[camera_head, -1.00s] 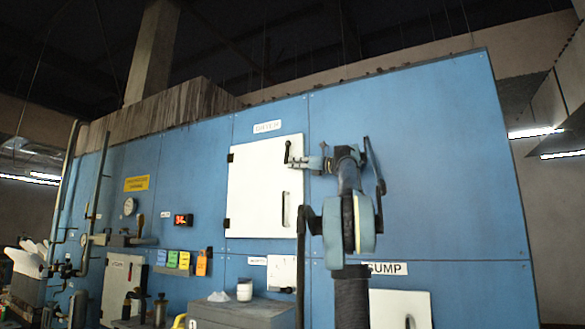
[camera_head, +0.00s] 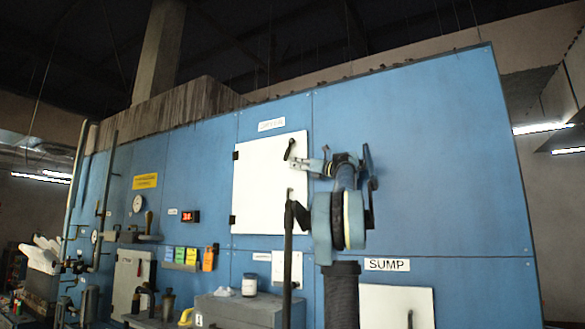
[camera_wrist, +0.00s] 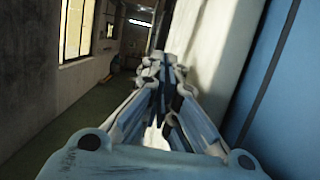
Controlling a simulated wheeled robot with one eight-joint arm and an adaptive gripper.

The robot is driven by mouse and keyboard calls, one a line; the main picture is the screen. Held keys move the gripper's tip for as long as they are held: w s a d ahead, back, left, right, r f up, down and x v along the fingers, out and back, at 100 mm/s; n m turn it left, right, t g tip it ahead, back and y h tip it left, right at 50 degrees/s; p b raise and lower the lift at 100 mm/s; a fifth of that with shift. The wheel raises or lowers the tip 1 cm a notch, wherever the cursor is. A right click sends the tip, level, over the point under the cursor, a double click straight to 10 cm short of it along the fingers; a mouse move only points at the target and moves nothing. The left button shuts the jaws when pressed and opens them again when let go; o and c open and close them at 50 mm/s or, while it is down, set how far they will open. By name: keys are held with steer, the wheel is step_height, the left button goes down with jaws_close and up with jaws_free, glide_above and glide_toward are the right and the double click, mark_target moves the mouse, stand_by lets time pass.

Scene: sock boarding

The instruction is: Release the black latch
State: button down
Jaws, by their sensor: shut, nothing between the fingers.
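The black latch (camera_head: 289,149) is a small dark lever at the upper right of a white door (camera_head: 256,195) on the blue cabinet. It leans, with its top to the right. My gripper (camera_head: 299,161) is shut and empty, its tip close beside the latch's lower end. I cannot tell whether they touch. In the wrist view my gripper (camera_wrist: 162,82) points away from the camera along the white door face. The latch cannot be made out there.
The blue cabinet wall (camera_head: 420,150) stands close behind my arm. A lower white panel (camera_head: 385,300) sits under the SUMP sign (camera_head: 387,264). A grey box (camera_head: 235,309) with a white jar (camera_head: 249,284) stands below the door. Valves and pipes are at left.

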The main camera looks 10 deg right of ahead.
steer(key=f+v, duration=0.1)
steer(key=v, duration=1.1)
steer(key=shift+w+f, duration=0.2)
steer(key=shift+f, duration=0.2)
steer(key=shift+s+t, duration=0.1)
steer(key=shift+t, duration=0.2)
steer(key=shift+s+a+r+t+y, duration=0.15)
steer(key=shift+s+t+y, duration=0.15)
steer(key=shift+t+y, duration=0.15)
steer(key=x, duration=1.4)
steer(key=shift+s, duration=0.1)
steer(key=shift+a, duration=0.15)
